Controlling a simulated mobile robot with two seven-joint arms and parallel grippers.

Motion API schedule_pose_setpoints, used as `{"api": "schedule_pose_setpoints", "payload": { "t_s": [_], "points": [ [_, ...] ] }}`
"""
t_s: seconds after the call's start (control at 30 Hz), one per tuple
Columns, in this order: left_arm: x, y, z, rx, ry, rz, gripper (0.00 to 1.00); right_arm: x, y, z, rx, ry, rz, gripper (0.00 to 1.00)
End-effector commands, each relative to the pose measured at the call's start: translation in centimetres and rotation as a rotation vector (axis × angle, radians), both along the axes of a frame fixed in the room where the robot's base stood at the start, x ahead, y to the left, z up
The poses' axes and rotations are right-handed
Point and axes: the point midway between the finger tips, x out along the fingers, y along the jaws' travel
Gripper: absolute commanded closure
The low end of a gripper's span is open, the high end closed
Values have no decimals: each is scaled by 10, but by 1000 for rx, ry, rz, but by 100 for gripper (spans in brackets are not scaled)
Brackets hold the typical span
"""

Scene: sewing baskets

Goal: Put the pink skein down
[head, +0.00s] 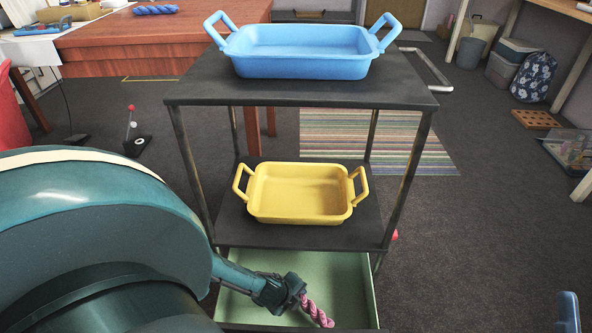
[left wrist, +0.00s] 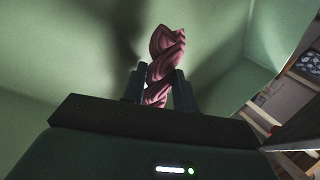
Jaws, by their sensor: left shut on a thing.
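The pink skein (head: 318,312) is a twisted bundle, held in my left gripper (head: 286,294) at the bottom of the head view. In the left wrist view the skein (left wrist: 167,48) stands out between the two fingers of the gripper (left wrist: 160,82), which are shut on it. Pale green walls surround it there; they look like the inside of the green bin (head: 348,275) at the bottom of the rack. I cannot tell whether the skein touches the bin's floor. My right gripper does not show.
A dark rack holds a blue basket (head: 303,66) on its top shelf (head: 205,88) and a yellow basket (head: 298,215) on the middle shelf (head: 235,231). The rack's posts and shelf edges stand close above the bin. A blue skein (head: 155,10) lies on the wooden table behind.

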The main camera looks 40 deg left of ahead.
Motion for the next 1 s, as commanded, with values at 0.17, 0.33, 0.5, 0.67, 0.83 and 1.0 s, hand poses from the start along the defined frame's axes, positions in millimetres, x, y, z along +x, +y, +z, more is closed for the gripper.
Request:
{"api": "schedule_pose_setpoints", "payload": {
  "t_s": [0.17, 0.33, 0.5, 0.67, 0.83, 1.0],
  "points": [
    [0, 0, -2, 0, 0, 0, 97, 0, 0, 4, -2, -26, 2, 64],
    [0, 0, -2, 0, 0, 0, 57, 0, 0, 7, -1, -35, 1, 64],
    [0, 0, -2, 0, 0, 0, 49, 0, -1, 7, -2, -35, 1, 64],
    [0, 0, -2, 0, 0, 0, 49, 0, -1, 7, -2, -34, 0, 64],
    [0, 1, 14, 1, -1, -2, 49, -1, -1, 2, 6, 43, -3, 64],
    [-17, 2, 44, 0, 3, 0, 49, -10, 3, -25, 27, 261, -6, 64]
  ]
}}
